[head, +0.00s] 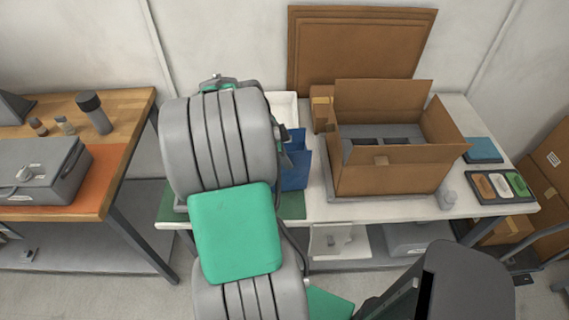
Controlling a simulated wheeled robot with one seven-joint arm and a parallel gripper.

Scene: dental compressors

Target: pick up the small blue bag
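A small blue object (294,168) with upright sides, which looks like the blue bag, stands on the white table just right of my arm. Its left part is hidden behind my arm, and I cannot make out its full shape. My grey and green arm reaches up across the left end of the table. My gripper cannot be made out; the arm's own links cover that area. Whether it touches the blue object cannot be told.
An open cardboard box (385,176) stands right of the blue object. A white tray (284,108) lies behind it. A flat blue-teal item (482,150) and a dark tray (468,181) of coloured pieces lie at the right. A wooden workbench (120,127) with a grey case (40,172) stands left.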

